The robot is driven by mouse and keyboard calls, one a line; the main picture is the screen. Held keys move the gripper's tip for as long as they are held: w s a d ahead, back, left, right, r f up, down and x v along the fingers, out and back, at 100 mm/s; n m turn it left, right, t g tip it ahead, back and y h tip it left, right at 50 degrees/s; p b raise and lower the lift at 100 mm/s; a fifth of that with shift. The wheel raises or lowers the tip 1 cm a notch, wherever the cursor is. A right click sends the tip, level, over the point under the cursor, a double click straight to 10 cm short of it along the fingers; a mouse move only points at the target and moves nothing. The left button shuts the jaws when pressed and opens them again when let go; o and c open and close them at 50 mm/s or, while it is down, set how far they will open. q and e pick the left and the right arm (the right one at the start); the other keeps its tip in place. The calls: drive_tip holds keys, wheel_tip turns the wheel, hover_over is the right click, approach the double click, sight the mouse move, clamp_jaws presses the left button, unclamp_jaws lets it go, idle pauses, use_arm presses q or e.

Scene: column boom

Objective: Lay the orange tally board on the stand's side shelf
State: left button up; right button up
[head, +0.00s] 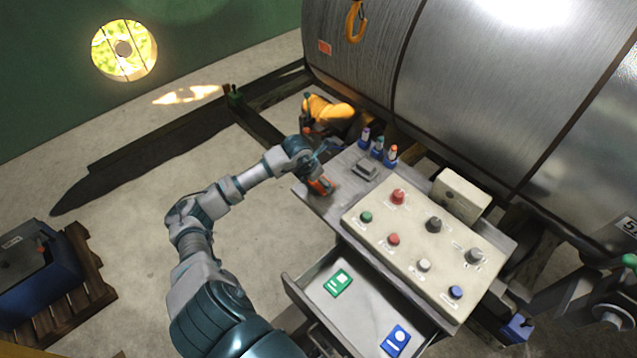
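The orange tally board (321,187) is in the head view at the left end of the stand's grey top, partly covered by my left gripper. That left end is a bare grey side shelf (345,192). My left gripper (317,178) is directly over the orange board, with its fingers at or against it. I cannot tell whether the fingers are closed on it, or whether the board touches the shelf. My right gripper is not in view.
The control panel (384,237) with several knobs stands right of the shelf. Small coloured-capped bottles (377,148) and a grey block (366,170) stand behind. An open drawer (352,314) below holds a green board (337,283) and a blue board (396,341).

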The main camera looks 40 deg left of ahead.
use_arm(q)
drive_tip(key=shift+f, duration=0.95)
drive_tip(key=o, duration=0.9)
drive_tip(key=v, duration=1.2)
drive_tip(key=shift+s, duration=0.15)
